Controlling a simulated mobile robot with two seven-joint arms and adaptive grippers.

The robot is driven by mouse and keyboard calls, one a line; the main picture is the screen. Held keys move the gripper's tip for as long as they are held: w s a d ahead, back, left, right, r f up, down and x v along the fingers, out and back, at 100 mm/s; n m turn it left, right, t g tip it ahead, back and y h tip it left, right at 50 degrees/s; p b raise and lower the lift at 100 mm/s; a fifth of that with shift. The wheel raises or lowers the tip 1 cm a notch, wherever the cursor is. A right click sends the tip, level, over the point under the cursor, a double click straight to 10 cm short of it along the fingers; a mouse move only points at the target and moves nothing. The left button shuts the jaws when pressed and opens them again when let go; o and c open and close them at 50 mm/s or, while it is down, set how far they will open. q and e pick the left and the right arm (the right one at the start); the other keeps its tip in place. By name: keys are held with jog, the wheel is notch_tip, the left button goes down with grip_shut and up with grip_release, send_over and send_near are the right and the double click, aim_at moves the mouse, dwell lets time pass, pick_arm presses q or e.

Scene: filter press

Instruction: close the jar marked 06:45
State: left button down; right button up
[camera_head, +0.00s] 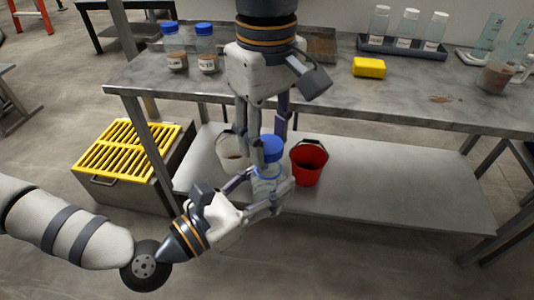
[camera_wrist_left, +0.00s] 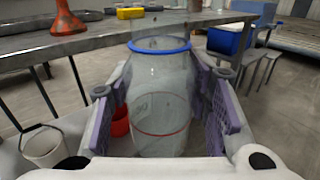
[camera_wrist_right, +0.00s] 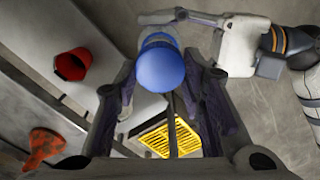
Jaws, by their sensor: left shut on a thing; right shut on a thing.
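A clear jar (camera_head: 266,184) is held above the floor in front of the bench, about upright. My left gripper (camera_head: 267,193) is shut around its body. In the left wrist view the jar (camera_wrist_left: 160,105) has a blue ring at its neck and pale contents; I cannot read a time mark. My right gripper (camera_head: 268,151) reaches down from above, shut on a blue cap (camera_head: 271,148), which also shows in the right wrist view (camera_wrist_right: 161,70). The cap is over the jar's top.
Two blue-lidded jars (camera_head: 206,50) stand on the bench (camera_head: 330,92) at the left. A yellow sponge (camera_head: 368,67) and a rack of bottles (camera_head: 400,46) are farther right. A red bucket (camera_head: 309,163) and a white bucket (camera_head: 230,152) stand on the lower shelf behind the held jar.

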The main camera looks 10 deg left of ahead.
jog(key=shift+f, duration=0.95)
jog(key=shift+f, duration=0.55)
jog(key=m, duration=0.6)
jog(key=shift+w+d+m, duration=0.1)
jog(key=shift+d+m, duration=0.05)
jog(key=shift+m, duration=0.15)
jog(key=m, duration=0.6)
jog(key=shift+m, duration=0.3)
jog(key=o, duration=0.8)
